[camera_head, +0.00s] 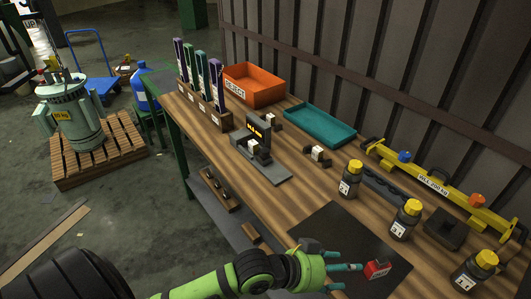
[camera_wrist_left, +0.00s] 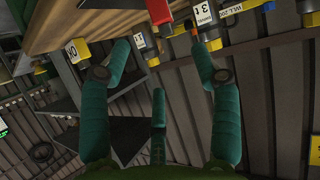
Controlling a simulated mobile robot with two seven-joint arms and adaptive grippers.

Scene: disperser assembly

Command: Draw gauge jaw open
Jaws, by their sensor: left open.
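The gauge (camera_head: 259,129) stands mid-table in the head view, a dark upright block with a yellow display on a grey base plate (camera_head: 275,178). A dark jaw piece (camera_head: 262,156) and a small white block (camera_head: 253,145) sit at its front; the gap between the jaws is too small to judge. My left gripper (camera_head: 348,268) is open over the black mat, well to the front right of the gauge. Its teal fingers also show spread in the left wrist view (camera_wrist_left: 160,75). The gauge cannot be made out there. My right gripper is not in view.
A red labelled block (camera_head: 378,269) lies just beyond my left fingertips on the black mat (camera_head: 335,225). Yellow-capped bottles (camera_head: 350,180) stand to the right. An orange reject bin (camera_head: 255,87), a teal tray (camera_head: 318,124) and tall coloured holders (camera_head: 200,75) line the back.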

